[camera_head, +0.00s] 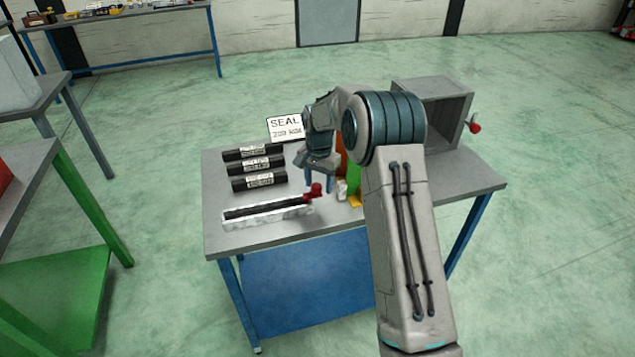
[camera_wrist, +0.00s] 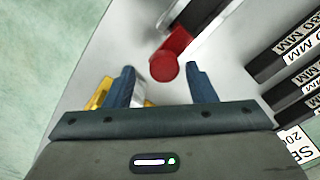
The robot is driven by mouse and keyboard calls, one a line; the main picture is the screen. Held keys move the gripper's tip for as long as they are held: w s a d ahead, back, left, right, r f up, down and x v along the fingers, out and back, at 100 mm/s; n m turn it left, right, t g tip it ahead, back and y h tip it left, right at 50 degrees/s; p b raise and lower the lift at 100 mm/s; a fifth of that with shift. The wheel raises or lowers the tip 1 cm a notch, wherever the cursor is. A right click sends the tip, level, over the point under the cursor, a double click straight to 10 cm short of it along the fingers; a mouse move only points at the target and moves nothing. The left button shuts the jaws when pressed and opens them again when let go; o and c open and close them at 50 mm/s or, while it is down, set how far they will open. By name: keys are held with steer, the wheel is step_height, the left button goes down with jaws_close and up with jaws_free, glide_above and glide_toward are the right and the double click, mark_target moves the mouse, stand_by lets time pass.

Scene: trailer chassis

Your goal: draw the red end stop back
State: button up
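The red end stop (camera_head: 314,191) is at the right end of a pale tray (camera_head: 265,217) that holds a long black bar (camera_head: 258,208). In the wrist view the red end stop (camera_wrist: 166,67) has a round knob that shows just ahead of my fingertips, roughly midway between them. My gripper (camera_head: 318,180) is above the table near the knob, and in the wrist view my gripper (camera_wrist: 160,80) has its two blue fingers spread wide with nothing held between them. I cannot tell how far above the knob the fingertips are.
Several labelled black bars (camera_head: 255,167) lie behind the tray. A SEAL sign (camera_head: 286,127) stands at the back. A yellow piece (camera_wrist: 101,92) is beside the left finger. A grey open box (camera_head: 443,108) with a red handle (camera_head: 474,126) stands at the table's right.

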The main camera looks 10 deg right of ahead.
mark_target(319, 187)
steer(key=shift+a, duration=0.15)
steer(key=shift+r, duration=0.2)
step_height(319, 187, up, 13)
steer(key=b, duration=0.1)
steer(key=shift+r+b, duration=0.2)
steer(key=shift+b, duration=0.2)
steer(key=s+d+r+n+t, duration=0.15)
steer(key=s+r, duration=0.25)
steer(key=s, duration=0.6)
steer(key=s+d+r+n, duration=0.2)
steer(key=s+r+n, duration=0.1)
steer(key=s, duration=0.6)
steer(key=s+f+n+t, duration=0.1)
steer(key=s+f, duration=0.1)
steer(key=s, duration=0.7)
steer(key=s+d+f+n, duration=0.1)
steer(key=s+f+n, duration=0.1)
steer(key=s, duration=0.7)
steer(key=shift+s+d+f+t, duration=0.25)
steer(key=shift+s+f+t, duration=0.1)
steer(key=shift+f, duration=0.35)
